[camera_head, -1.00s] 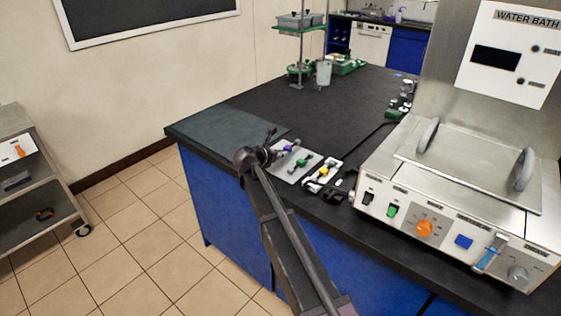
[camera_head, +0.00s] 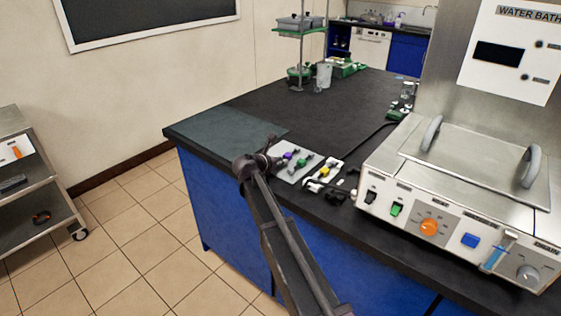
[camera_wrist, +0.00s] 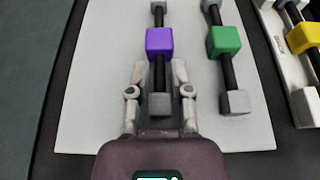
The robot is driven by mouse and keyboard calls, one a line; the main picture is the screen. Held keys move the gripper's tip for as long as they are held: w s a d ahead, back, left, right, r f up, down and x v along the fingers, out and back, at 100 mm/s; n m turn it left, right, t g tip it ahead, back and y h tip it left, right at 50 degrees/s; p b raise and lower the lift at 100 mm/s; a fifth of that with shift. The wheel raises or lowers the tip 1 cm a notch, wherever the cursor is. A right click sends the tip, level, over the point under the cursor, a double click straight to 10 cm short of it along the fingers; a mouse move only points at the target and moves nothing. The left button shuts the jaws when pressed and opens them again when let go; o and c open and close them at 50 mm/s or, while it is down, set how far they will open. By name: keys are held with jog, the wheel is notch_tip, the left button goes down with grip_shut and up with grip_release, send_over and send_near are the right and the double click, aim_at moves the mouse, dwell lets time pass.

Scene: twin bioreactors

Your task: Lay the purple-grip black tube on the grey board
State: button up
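The purple-grip black tube (camera_wrist: 160,43) lies along the light grey board (camera_wrist: 90,120), with a grey block at each end. In the head view its purple grip (camera_head: 288,155) shows just beyond my gripper (camera_head: 272,158). In the wrist view my gripper (camera_wrist: 160,72) is open, one finger on each side of the tube's black near part. Gaps show between the fingers and the tube. A green-grip tube (camera_wrist: 225,41) lies on the same board to the right, apart from the fingers.
A white holder with a yellow-grip tube (camera_wrist: 304,37) lies right of the board. The water bath (camera_head: 450,200) stands farther right on the black bench. A dark grey-green mat (camera_head: 225,130) lies left of the board. The bench beyond the board is clear.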

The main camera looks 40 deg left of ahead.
jog(key=shift+o, duration=1.2)
jog(key=shift+r, duration=0.15)
jog(key=shift+s+r, duration=0.1)
jog(key=shift+r, duration=0.05)
jog(key=p+v, duration=0.5)
jog(key=v, duration=0.6)
jog(key=shift+s, duration=0.4)
